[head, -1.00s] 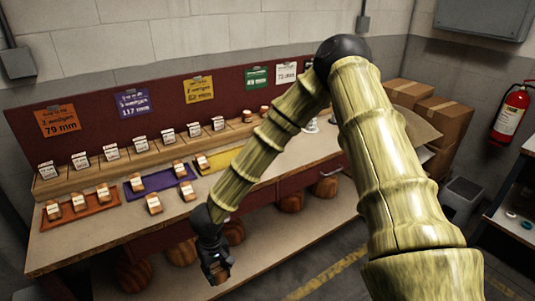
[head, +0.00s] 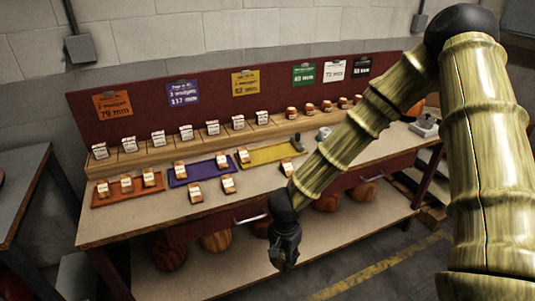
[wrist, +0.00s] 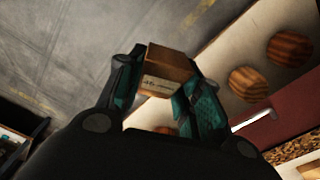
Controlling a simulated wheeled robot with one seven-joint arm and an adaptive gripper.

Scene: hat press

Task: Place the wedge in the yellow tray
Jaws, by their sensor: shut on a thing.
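My gripper (head: 280,262) hangs in front of the bench, below the edge of its top. In the wrist view my gripper (wrist: 160,95) is shut on a wooden wedge (wrist: 168,68) with a white printed label. The held wedge is hard to make out in the head view. The yellow tray (head: 268,154) lies on the bench top, behind and above my gripper. A labelled wedge (head: 243,156) sits at its left end; I cannot tell whether it is inside. A small dark thing (head: 298,143) is at its right end.
A purple tray (head: 203,170) and an orange tray (head: 110,197) with wedges lie left of the yellow one. Loose wedges (head: 195,194) stand in front. A row of labelled wedges (head: 185,132) lines the back ledge. Round wooden blocks (head: 216,240) are on the lower shelf.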

